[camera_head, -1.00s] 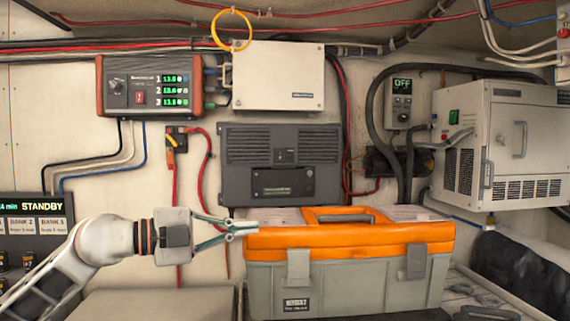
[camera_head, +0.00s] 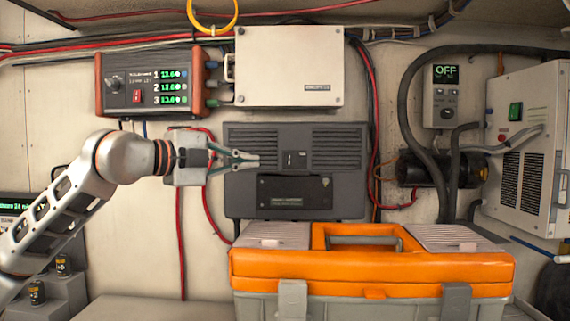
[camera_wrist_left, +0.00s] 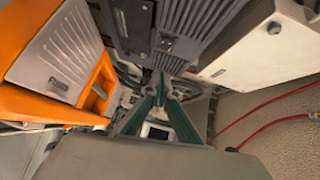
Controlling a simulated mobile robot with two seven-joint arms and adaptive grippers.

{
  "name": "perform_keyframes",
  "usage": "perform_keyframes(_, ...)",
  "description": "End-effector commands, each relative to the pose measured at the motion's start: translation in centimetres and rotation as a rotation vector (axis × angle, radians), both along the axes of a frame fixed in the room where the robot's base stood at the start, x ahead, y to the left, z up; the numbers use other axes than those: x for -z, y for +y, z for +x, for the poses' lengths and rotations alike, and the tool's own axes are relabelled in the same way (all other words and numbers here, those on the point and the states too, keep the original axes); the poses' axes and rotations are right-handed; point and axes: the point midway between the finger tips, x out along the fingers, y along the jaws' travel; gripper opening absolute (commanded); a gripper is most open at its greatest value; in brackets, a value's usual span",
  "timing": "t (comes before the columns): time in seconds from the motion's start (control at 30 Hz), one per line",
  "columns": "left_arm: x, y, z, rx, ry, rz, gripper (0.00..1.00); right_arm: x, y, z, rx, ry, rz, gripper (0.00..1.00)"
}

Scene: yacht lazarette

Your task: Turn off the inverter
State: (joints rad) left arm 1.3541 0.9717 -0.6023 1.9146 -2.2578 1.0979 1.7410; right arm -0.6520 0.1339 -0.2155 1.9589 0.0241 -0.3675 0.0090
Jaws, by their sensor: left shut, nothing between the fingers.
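A dark grey finned box (camera_head: 340,195) is mounted on the wall in the middle of the head view. It has a small black switch (camera_head: 292,159) at its centre and a lower label too small to read; I cannot confirm from the lettering that it is the inverter. My left gripper (camera_head: 256,160) is shut and empty. It shows in front of the box's left half, its fingertips pointing right, a little left of the switch. In the left wrist view the closed fingers (camera_wrist_left: 160,88) point at the dark box (camera_wrist_left: 178,22); contact cannot be told. My right gripper is not in view.
An orange and grey toolbox (camera_head: 420,272) stands below the box. A red-ended panel with green readouts (camera_head: 150,84) and a white box (camera_head: 290,68) hang above. A controller reading OFF (camera_head: 441,96) and a white vented unit (camera_head: 524,145) are at right. Red cables hang nearby.

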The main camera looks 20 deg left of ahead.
Motion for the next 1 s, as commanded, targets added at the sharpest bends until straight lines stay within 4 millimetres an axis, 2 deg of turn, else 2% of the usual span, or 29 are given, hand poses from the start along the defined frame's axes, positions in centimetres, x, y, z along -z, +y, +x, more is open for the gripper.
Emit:
perform_keyframes(0.17,0.0,-0.3,0.4,0.003,0.001,-0.001,0.00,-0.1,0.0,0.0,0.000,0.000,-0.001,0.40)
perform_keyframes(0.27,0.0,-0.8,1.2,0.003,0.002,-0.002,0.00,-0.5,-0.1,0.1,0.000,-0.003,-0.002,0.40)
perform_keyframes(0.73,0.6,-5.1,8.9,0.003,0.000,0.000,0.00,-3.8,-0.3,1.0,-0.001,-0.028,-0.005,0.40)
perform_keyframes(1.0,1.2,-4.0,12.0,0.002,0.003,-0.001,0.00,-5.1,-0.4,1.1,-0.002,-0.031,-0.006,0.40)
